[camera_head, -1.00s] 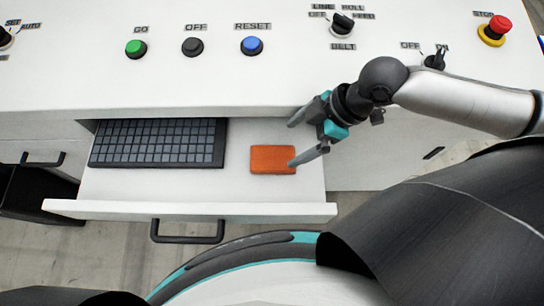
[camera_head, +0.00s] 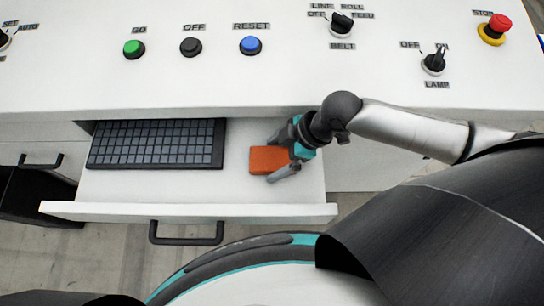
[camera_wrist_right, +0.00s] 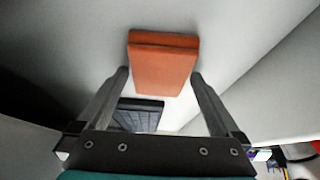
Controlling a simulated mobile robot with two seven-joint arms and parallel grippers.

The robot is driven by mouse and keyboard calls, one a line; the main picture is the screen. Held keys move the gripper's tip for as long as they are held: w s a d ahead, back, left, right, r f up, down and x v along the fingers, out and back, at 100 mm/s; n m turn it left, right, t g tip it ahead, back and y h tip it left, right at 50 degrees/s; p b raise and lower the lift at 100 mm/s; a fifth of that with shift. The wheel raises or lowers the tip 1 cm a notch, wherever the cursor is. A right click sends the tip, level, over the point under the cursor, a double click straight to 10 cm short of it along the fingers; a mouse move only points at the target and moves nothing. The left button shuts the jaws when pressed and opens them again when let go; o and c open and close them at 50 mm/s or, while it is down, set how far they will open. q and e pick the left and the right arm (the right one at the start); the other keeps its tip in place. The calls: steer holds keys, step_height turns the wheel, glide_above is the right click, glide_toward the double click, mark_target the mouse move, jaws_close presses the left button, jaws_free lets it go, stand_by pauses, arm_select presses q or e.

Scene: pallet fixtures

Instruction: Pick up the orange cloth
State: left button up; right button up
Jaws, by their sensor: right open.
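The orange cloth (camera_head: 265,160) is a small folded block lying in the open drawer (camera_head: 130,186), to the right of the keyboard. It also shows in the right wrist view (camera_wrist_right: 162,65), just beyond and between the fingertips. My right gripper (camera_head: 272,160) is open at the cloth's right end, with its fingers pointing left. In the head view the gripper hides part of that end. In the right wrist view (camera_wrist_right: 160,75) nothing is clamped between the fingers. My left gripper is not in view.
A black keyboard (camera_head: 157,144) lies in the drawer's left part. The drawer's front wall has a black handle (camera_head: 187,239). Above is a white panel with green (camera_head: 134,49), black (camera_head: 191,46) and blue (camera_head: 251,45) buttons, switches and a red stop button (camera_head: 496,26).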

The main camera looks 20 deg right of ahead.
mark_target(276, 158)
steer(key=shift+f, duration=0.2)
stand_by(0.4)
steer(key=c, duration=1.1)
steer(key=shift+r, duration=0.15)
steer(key=shift+r, duration=0.3)
step_height(276, 158, up, 20)
steer(key=p, duration=0.3)
steer(key=shift+f, duration=0.15)
